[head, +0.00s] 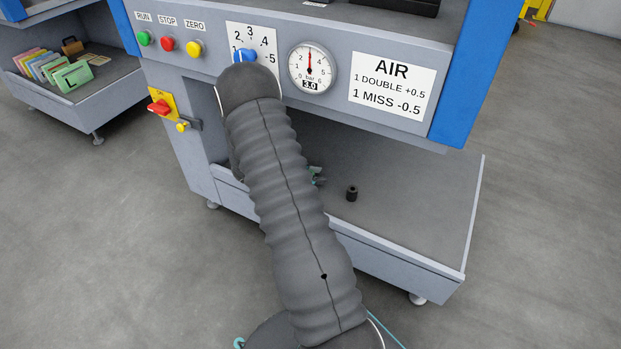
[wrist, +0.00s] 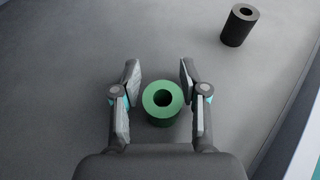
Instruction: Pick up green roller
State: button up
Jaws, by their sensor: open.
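The green roller (wrist: 163,112) is a short cylinder with a hole through its top. It stands upright on the grey shelf floor in the wrist view. My gripper (wrist: 160,75) is open, with one finger on each side of the roller and a gap on both sides. The roller lies between the fingers, a little nearer the palm than the fingertips in the picture. In the head view my arm covers most of the gripper and I cannot make out the green roller there.
A black roller (wrist: 239,25) stands at the upper right in the wrist view; it also shows in the head view (head: 352,193). The grey tray (head: 420,215) has a raised rim. The machine's control panel (head: 330,70) overhangs it. Bare shelf surrounds the rollers.

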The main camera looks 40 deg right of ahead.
jog(key=shift+d, duration=0.1)
jog(key=shift+c, duration=0.3)
grip_shut()
